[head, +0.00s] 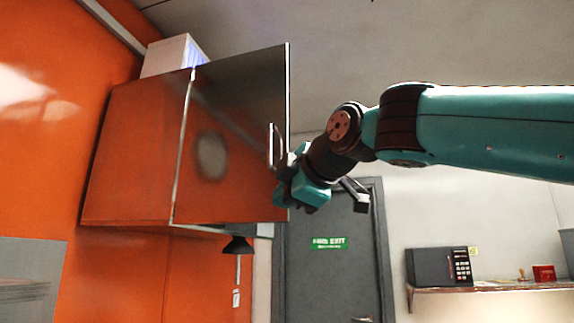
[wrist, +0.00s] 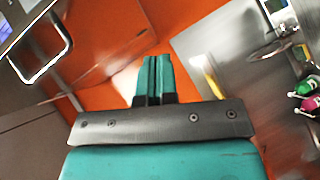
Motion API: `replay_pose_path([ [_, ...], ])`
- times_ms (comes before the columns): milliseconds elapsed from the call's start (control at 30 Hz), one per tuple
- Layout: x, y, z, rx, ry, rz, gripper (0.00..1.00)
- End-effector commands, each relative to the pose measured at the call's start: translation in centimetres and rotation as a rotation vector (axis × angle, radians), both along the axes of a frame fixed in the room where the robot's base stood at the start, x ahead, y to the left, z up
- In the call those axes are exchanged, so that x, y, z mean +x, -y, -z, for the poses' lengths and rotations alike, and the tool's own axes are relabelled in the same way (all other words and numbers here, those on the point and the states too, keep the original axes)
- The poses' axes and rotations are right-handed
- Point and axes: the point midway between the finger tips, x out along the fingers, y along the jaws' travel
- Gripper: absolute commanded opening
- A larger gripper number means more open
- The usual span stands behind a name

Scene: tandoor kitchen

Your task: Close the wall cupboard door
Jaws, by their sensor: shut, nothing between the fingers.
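The wall cupboard (head: 135,150) hangs on the orange wall at the left of the head view. Its shiny reflective door (head: 235,110) stands out to the right, with its free edge near my gripper. How wide it stands open is hard to judge. The bar handle (head: 272,147) is near that free edge; a bar handle also shows at upper left in the wrist view (wrist: 66,42). My gripper (head: 284,172) is just below the handle, close to the door's edge; I cannot tell if they touch. In the wrist view its fingers (wrist: 155,78) are together and empty, against orange.
A white box (head: 172,56) sits on the cupboard. A dark lamp (head: 238,245) hangs below it. A grey fire exit door (head: 330,265) and a shelf (head: 490,288) with a microwave (head: 438,266) are behind. Green bottle (wrist: 306,87) and metal surface (wrist: 222,45) show in the wrist view.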

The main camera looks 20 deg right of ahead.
Motion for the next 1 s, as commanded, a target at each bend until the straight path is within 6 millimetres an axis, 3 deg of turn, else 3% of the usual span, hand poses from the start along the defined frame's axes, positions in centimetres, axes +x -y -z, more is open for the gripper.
replay_pose_path([
  [33, 0.0, 0.8, -3.8, -0.049, 0.097, 0.010, 0.00],
  [100, -0.4, 1.9, -7.8, -0.119, 0.207, 0.030, 0.00],
  [200, -1.1, 3.1, -11.5, -0.188, 0.305, 0.058, 0.00],
  [300, -1.3, 3.7, -13.2, -0.222, 0.349, 0.074, 0.00],
  [467, 0.2, 3.6, -13.7, -0.235, 0.357, 0.079, 0.00],
  [867, 8.4, 2.6, -13.9, -0.232, 0.355, 0.076, 0.00],
  [1000, 10.1, 4.1, -13.8, -0.232, 0.356, 0.080, 0.00],
])
